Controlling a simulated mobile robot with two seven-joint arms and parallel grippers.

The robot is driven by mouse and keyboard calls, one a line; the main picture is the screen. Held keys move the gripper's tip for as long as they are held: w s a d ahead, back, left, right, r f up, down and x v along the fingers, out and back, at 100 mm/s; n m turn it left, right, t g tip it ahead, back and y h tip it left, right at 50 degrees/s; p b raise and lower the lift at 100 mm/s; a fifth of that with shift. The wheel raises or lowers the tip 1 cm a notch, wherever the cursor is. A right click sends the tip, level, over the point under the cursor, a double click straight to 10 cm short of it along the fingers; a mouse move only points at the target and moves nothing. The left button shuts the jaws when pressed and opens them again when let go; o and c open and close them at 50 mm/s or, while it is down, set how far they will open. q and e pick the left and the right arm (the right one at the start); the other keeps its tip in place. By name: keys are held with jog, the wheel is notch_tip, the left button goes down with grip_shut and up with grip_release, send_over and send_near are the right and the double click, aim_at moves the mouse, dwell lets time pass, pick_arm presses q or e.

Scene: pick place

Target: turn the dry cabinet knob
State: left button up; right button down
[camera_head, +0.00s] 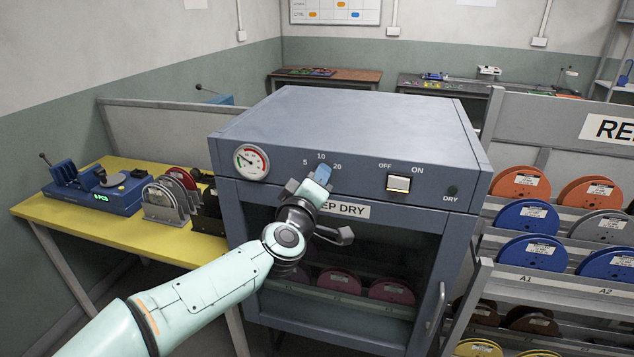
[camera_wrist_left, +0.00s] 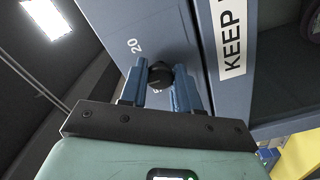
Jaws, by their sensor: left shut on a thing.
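The dry cabinet (camera_head: 350,120) is a blue-grey box with a dial scale marked 5, 10 and 20 on its front panel. In the left wrist view its black round knob (camera_wrist_left: 160,75) sits between the blue fingers of my left gripper (camera_wrist_left: 162,88), which is shut on it. In the head view my left gripper (camera_head: 318,180) is at the panel just below the scale and hides the knob. The knob's pointer cannot be made out. My right gripper is not in view.
A yellow table (camera_head: 120,228) with spools stands left. A spool rack (camera_head: 540,283) stands close on the right.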

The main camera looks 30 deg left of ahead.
pick_arm(q)
jog(key=shift+n, duration=0.3)
jog(key=o, duration=1)
jog(key=shift+o, duration=0.2)
jog(key=shift+s, duration=0.1)
jog(key=v, duration=1.3)
jog(key=shift+s+f, duration=0.1)
